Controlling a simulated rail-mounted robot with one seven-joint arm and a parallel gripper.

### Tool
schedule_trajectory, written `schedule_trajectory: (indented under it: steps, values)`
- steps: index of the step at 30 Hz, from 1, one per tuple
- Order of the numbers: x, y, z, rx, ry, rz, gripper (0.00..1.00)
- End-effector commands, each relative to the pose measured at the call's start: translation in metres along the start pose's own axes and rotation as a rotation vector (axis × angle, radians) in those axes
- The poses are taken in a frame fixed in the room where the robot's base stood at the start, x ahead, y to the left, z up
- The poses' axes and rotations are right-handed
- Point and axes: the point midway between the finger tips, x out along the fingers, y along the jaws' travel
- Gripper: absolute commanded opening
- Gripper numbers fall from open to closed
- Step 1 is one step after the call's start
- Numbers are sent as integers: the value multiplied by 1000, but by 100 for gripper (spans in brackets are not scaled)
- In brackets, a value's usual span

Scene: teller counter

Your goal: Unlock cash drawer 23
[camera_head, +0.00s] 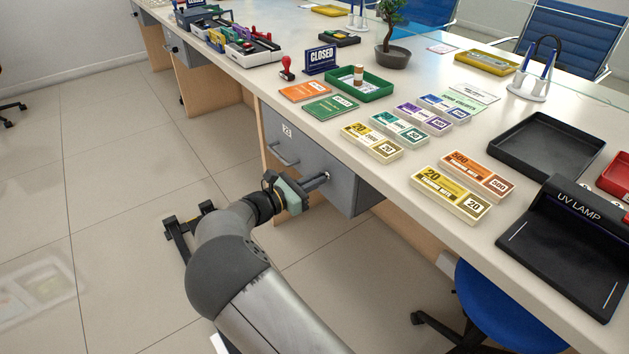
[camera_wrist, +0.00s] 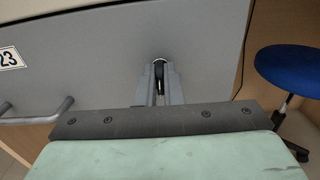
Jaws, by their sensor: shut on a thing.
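The grey cash drawer 23 (camera_head: 345,190) is under the counter and looks closed. Its number plate (camera_head: 287,130) reads 23 in the wrist view (camera_wrist: 9,58). The drawer's bar handle (camera_head: 284,156) is left of my gripper. My gripper (camera_head: 318,181) points at the lock on the right part of the drawer front. In the wrist view its fingers (camera_wrist: 159,88) are shut on a small dark key (camera_wrist: 158,70) at the lock. The fingers hide most of the key and the lock, so I cannot tell how far the key is in or turned.
The counter above holds banknote bundles (camera_head: 452,193), a green tray (camera_head: 360,84), a black tray (camera_head: 548,146) and a UV lamp (camera_head: 570,240). A blue stool (camera_head: 505,305) stands under the counter to the right. The floor in front of the drawer is clear.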

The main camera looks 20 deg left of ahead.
Motion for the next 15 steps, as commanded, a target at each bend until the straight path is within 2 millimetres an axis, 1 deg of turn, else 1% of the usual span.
schedule_trajectory:
  steps: [8,15]
  values:
    - [0,0,-1,124,1,-1,0]
    - [0,-1,-2,330,1,-1,0]
